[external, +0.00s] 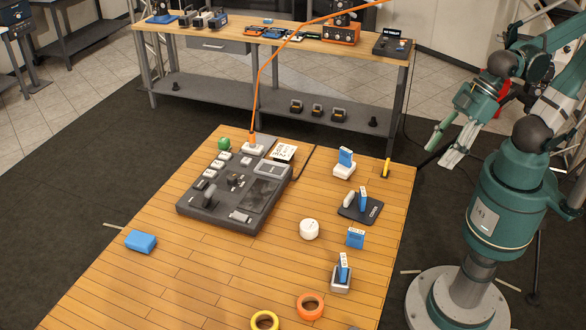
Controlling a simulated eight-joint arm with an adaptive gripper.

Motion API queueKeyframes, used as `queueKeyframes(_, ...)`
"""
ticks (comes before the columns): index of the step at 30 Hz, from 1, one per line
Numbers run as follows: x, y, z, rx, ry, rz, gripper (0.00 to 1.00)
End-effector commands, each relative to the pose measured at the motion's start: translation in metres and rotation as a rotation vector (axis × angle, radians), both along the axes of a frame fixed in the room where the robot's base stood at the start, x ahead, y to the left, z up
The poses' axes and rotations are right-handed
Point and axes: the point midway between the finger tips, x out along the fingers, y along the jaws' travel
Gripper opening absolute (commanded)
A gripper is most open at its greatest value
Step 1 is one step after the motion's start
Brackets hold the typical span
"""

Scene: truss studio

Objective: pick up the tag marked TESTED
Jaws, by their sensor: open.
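Several small blue tags with white labels are on the wooden table (190,285) in the external view. One blue tag (346,156) stands in a white holder, and one (363,199) stands on a dark base. Another blue tag (355,237) is on the tabletop by the right side. A further blue tag (343,267) stands in a pale holder near the front. The lettering is too small to read, so I cannot tell which is marked TESTED. My gripper (440,155) is open and empty, raised at the right, apart from all tags.
A dark grey console (222,222) fills the table's back left, with an orange cable plugged in. A white round object (309,229), an orange ring (310,306), a yellow ring (265,320) and a blue block (140,241) lie around.

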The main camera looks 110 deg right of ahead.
Motion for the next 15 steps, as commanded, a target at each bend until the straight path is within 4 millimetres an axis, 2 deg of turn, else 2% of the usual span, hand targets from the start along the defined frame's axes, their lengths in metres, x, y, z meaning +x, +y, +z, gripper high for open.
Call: queueKeyframes(15,0.026,-0.056,-0.019,0.056,0.151,-0.197,0.45)
